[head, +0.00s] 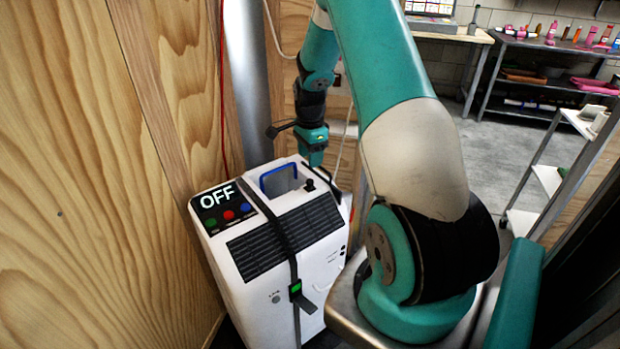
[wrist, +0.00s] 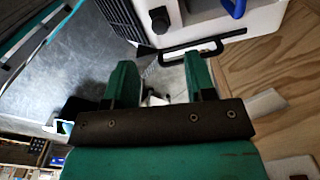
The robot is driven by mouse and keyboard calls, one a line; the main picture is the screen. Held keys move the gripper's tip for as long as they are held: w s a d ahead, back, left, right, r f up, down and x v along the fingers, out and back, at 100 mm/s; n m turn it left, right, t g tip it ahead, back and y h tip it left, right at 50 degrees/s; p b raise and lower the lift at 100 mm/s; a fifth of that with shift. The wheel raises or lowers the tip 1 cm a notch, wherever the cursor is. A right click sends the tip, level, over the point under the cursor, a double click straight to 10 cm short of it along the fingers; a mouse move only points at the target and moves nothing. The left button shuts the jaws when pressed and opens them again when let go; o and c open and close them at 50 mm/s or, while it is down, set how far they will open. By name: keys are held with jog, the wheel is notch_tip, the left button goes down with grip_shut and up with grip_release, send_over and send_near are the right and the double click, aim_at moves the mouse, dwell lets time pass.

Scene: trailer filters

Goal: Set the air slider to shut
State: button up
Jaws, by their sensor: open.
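A white air machine (head: 312,262) stands by the wooden wall, its display (head: 222,200) reading OFF. On its top are a blue handle (head: 279,172) and a small black knob (head: 309,185); the wrist view shows the knob (wrist: 158,19) and handle (wrist: 234,8) too. A black bar (wrist: 203,45) sticks out along the machine's side, just beyond my fingertips. I cannot tell which part is the air slider. My gripper (head: 313,156) is above the machine's far right edge. In the wrist view my gripper (wrist: 162,72) is open with nothing between its fingers.
A black strap (head: 275,228) with a green-lit buckle (head: 295,288) wraps the machine. A grey pipe (head: 247,80) and a red cord (head: 222,90) run up behind it. Plywood walls (head: 100,180) close the left side. Open floor (head: 500,150) lies to the right, before shelves.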

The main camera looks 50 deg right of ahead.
aim_at(310, 180)
notch_tip(310, 180, down, 8)
jog(key=shift+f, duration=0.1)
jog(key=shift+c, duration=0.4)
